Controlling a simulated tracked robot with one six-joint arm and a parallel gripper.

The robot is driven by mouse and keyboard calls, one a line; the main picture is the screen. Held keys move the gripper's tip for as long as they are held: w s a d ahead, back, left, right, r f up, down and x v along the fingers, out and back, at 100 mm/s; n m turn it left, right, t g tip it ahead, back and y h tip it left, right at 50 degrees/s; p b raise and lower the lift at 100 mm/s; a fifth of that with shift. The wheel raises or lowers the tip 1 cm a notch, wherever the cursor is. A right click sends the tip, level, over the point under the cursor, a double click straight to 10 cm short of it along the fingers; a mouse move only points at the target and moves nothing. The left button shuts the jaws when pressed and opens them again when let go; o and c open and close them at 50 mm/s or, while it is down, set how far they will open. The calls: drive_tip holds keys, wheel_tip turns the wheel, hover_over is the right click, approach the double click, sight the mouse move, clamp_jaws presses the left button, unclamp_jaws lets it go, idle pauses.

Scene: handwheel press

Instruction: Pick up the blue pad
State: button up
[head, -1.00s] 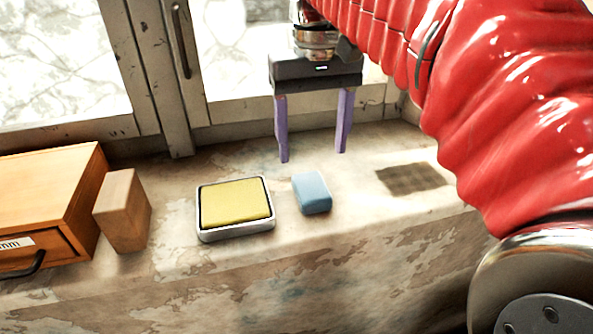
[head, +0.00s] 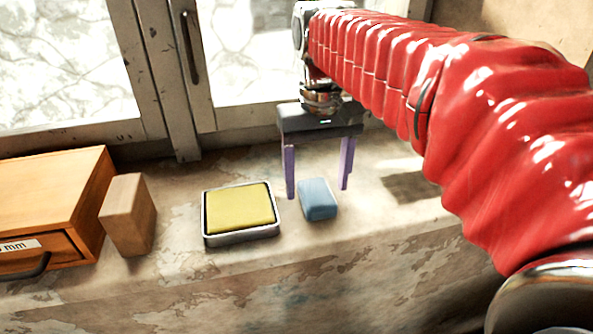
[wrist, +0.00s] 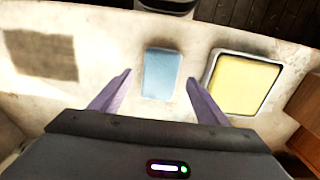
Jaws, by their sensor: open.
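The blue pad (head: 318,200) lies on the stone ledge, just right of the yellow pad in its metal tray. My gripper (head: 318,192) is open and empty, its two purple fingers pointing down above and a little behind the blue pad. In the wrist view the blue pad (wrist: 161,73) shows between and beyond the fingertips of my gripper (wrist: 158,78), with the right fingertip close to its side. The fingers are not closed on it. Whether the tips are level with the pad cannot be told.
The yellow pad (head: 240,208) fills a metal tray (head: 243,238) beside the blue pad. A wooden block (head: 128,213) and a wooden drawer box (head: 50,205) stand at the left. A window frame (head: 172,85) closes the back. A dark patch (wrist: 40,57) marks the ledge on the other side.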

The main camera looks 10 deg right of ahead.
sight(317, 191)
drive_tip(key=shift+f, duration=0.95)
drive_tip(key=shift+c, duration=0.2)
drive_tip(key=c, duration=1.1)
drive_tip(key=shift+r, duration=0.1)
wheel_tip(317, 191, up, 10)
